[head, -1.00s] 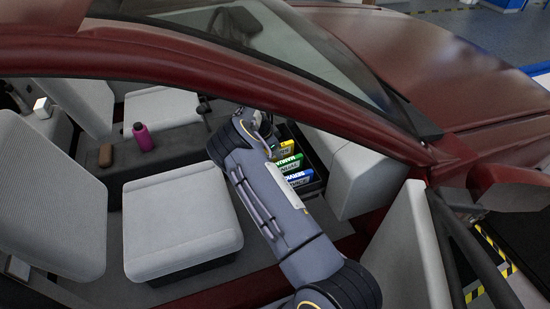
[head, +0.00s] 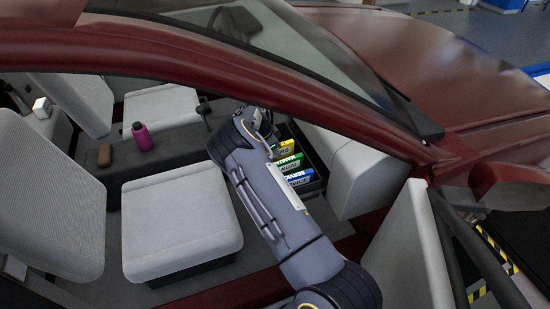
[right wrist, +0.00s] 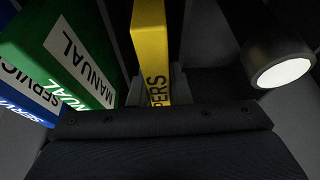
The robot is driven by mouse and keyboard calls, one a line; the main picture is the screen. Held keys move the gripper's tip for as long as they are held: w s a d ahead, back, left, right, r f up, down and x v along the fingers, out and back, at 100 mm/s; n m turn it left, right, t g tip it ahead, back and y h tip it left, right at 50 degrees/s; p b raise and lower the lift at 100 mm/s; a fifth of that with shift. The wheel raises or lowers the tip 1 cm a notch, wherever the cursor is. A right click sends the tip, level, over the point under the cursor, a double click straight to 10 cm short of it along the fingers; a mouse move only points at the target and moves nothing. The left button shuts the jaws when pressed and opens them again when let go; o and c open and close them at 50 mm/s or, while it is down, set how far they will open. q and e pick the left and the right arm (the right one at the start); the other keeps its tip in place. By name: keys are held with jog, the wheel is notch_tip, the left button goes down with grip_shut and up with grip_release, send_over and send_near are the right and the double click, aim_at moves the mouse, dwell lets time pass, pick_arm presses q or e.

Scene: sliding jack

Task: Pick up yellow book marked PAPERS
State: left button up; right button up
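The yellow book (head: 287,146) stands at the back of the row of books in the dark bin, partly hidden by my right arm in the head view. My left gripper is not in view.
A green book (head: 288,162) marked MANUAL and a blue book (head: 297,178) marked SERVICE stand beside it in the dark bin (head: 318,172). A light cylinder (right wrist: 280,65) is close on the right in the wrist view. The red car frame (head: 330,108) and grey seat (head: 180,228) surround my arm.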

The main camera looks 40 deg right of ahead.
grip_shut()
